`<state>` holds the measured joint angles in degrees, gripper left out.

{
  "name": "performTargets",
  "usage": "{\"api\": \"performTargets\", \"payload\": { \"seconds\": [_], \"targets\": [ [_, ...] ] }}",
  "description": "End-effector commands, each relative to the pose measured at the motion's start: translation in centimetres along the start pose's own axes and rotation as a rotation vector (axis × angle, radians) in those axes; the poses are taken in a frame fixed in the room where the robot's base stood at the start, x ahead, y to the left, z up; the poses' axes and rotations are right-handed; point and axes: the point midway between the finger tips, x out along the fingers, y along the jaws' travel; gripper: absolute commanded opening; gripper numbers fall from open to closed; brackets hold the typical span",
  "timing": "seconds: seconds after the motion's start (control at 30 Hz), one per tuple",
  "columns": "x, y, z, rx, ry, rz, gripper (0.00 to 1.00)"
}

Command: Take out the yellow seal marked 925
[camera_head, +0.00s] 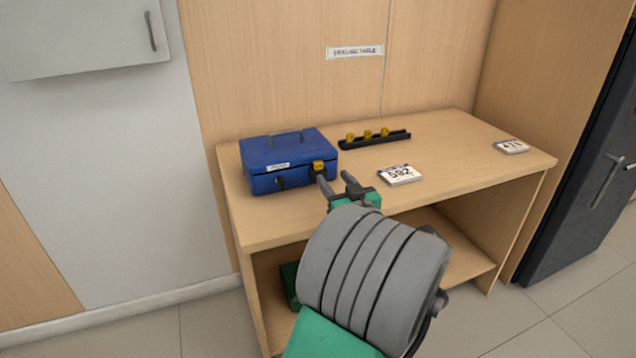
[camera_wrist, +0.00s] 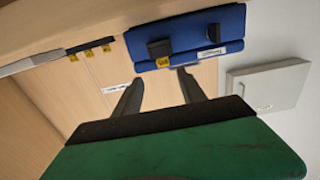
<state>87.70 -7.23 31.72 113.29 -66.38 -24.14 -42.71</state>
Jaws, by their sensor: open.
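A blue cash box (camera_head: 272,171) stands on the left of the table, its lid apparently down. A yellow seal (camera_head: 318,167) sits at the right of its front; its marking is too small to read. The seal also shows in the wrist view (camera_wrist: 162,63), beside a dark block on the box. My gripper (camera_head: 335,179) is open and empty just in front of the box's right end. In the wrist view its fingers (camera_wrist: 160,77) point toward the box, with the seal in the gap direction between them, apart from it.
A black rack (camera_head: 375,140) with several yellow seals stands at the back. A number card (camera_head: 399,174), seemingly 592, lies right of my gripper; another card (camera_head: 511,146) lies at the far right. The table (camera_head: 450,145) is otherwise clear. A dark cabinet (camera_head: 590,160) stands at right.

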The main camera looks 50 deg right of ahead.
Motion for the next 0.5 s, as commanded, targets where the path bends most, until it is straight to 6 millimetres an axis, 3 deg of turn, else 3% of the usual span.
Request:
{"api": "performTargets", "payload": {
  "seconds": [0.33, 0.5],
  "targets": [
    [5.8, -0.8, -0.2, -0.001, -0.003, -0.008, 0.48],
    [7.1, -0.7, -0.2, 0.0, -0.003, -0.005, 0.48]
  ]
}}
